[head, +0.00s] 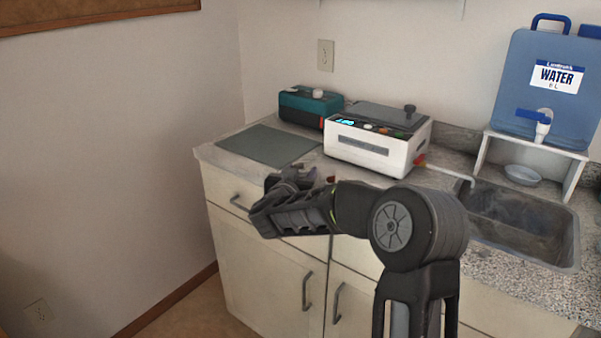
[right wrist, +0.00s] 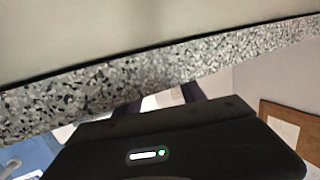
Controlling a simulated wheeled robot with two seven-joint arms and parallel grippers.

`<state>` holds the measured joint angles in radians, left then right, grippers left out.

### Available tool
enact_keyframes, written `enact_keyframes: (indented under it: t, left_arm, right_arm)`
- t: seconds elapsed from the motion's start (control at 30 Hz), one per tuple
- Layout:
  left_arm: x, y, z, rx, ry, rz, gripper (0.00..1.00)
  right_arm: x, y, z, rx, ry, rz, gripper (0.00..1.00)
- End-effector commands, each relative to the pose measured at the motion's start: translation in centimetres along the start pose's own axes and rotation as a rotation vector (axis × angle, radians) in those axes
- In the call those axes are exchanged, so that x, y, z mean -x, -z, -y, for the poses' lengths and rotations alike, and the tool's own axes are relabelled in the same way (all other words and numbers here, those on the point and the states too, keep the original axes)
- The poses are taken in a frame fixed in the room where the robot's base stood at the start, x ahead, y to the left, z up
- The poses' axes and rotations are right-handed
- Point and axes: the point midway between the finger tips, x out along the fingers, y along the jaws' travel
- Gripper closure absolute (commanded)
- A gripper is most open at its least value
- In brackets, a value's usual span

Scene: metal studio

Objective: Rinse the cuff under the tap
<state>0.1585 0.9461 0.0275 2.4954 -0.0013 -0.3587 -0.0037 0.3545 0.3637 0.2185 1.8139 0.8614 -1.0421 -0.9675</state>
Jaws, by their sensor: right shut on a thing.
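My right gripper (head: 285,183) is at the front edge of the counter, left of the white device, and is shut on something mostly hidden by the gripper. A small purplish bit (head: 311,173) shows at its jaws; I take it to be the cuff, but its shape cannot be made out. In the right wrist view a pale and dark navy piece (right wrist: 190,92) shows past the black gripper body, close to the speckled counter edge. The tap (head: 541,127) is a white and blue spigot on the blue water container (head: 535,75), far to the right. My left gripper is not in view.
A metal sink (head: 520,228) is set in the speckled counter, with a small bowl (head: 522,174) behind it. The container stands on a white stand (head: 572,175). A white device (head: 370,140), a teal box (head: 309,106) and a grey mat (head: 268,145) occupy the counter's left part.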

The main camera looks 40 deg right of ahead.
Motion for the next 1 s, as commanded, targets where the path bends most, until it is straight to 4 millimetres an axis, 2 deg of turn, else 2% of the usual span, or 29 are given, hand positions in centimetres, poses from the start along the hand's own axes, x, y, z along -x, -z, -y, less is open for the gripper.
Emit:
enact_keyframes:
  t: [0.03, 0.17, 0.2, 0.43, 0.47, 0.73, 0.9, 1.0]
  left_arm:
    - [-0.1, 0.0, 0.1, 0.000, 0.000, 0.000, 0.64]
    - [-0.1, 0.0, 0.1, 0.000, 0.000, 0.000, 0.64]
    - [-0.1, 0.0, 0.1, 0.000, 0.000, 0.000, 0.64]
    - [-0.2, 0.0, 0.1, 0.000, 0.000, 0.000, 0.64]
    - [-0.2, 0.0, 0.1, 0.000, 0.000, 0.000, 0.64]
    - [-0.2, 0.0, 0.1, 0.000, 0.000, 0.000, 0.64]
    - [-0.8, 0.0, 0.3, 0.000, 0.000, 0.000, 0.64]
    - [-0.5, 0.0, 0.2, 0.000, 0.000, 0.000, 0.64]
  right_arm:
    - [0.0, -0.7, 0.0, 0.002, 0.001, 0.009, 1.00]
    - [0.0, -0.9, 0.0, 0.002, 0.001, 0.013, 1.00]
    - [0.0, -1.0, 0.0, 0.003, 0.001, 0.014, 0.52]
    - [0.0, -1.4, 0.0, 0.004, 0.000, 0.021, 0.33]
    - [0.0, -1.4, -0.1, 0.005, 0.000, 0.021, 0.30]
    - [-0.1, -1.6, -0.2, 0.006, -0.004, 0.022, 0.30]
    - [-0.2, -1.0, -0.4, 0.005, -0.007, 0.021, 0.30]
    - [1.4, -0.6, -0.2, 0.007, -0.002, 0.020, 0.30]
